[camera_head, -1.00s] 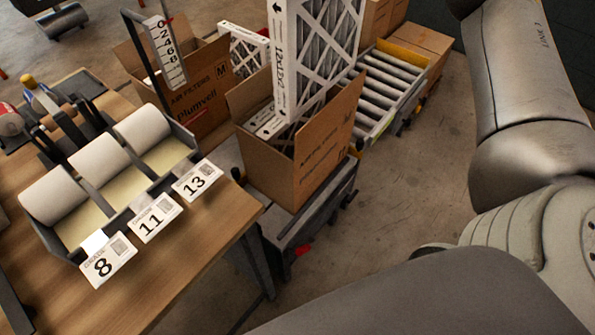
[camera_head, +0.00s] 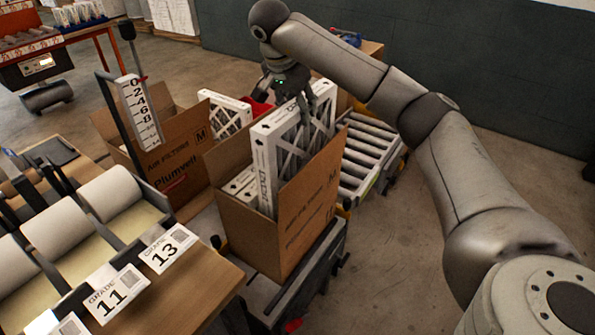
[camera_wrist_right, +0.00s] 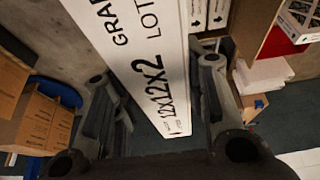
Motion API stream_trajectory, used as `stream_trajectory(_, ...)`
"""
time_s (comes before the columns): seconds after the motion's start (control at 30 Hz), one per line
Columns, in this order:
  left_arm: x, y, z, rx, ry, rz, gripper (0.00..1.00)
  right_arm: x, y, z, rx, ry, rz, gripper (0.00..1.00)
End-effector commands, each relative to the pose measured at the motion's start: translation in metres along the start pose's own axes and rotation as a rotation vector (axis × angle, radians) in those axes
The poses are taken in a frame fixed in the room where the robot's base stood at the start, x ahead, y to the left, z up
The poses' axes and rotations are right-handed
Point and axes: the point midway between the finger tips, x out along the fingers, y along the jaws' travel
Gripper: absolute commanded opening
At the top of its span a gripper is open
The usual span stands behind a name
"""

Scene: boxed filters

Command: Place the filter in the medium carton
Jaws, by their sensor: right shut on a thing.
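The filter (camera_head: 263,165), a white-framed panel with a pleated grid, stands upright in the front carton (camera_head: 290,235), its upper part above the rim. Its lower end is hidden by the carton walls. My right gripper (camera_head: 290,93) is shut on its upper edge. In the right wrist view, the filter's printed white edge (camera_wrist_right: 150,65) runs between the fingers of my right gripper (camera_wrist_right: 155,85). Another filter (camera_head: 240,182) shows inside the same carton, left of the held one. My left gripper is not in view.
The front carton stands on a dark stand, with a roller conveyor (camera_head: 372,150) behind it to the right. A wooden table (camera_head: 180,290) with white rolls, number cards and an upright scale (camera_head: 140,112) is at the left. Floor at the right is clear.

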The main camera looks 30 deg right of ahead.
Motion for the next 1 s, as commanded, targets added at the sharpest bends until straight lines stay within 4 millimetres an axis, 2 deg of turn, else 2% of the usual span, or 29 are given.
stream_trajectory(0.03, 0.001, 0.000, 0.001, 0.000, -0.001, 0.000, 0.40, 0.013, 0.001, 0.005, -0.001, -0.002, 0.004, 0.00)
stream_trajectory(0.3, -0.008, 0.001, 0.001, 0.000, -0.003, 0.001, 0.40, 0.076, 0.001, 0.032, -0.001, -0.002, 0.004, 0.00)
stream_trajectory(0.43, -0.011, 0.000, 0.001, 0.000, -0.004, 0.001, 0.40, 0.103, 0.001, 0.043, 0.000, -0.002, 0.003, 0.00)
stream_trajectory(0.53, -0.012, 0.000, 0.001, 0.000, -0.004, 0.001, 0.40, 0.116, 0.001, 0.048, 0.001, -0.001, 0.001, 0.00)
stream_trajectory(0.77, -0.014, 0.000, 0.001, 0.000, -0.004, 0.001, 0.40, 0.131, 0.000, 0.054, 0.001, 0.000, 0.000, 0.00)
stream_trajectory(1.0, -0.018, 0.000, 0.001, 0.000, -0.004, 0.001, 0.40, 0.161, 0.000, 0.067, 0.001, -0.001, 0.000, 0.00)
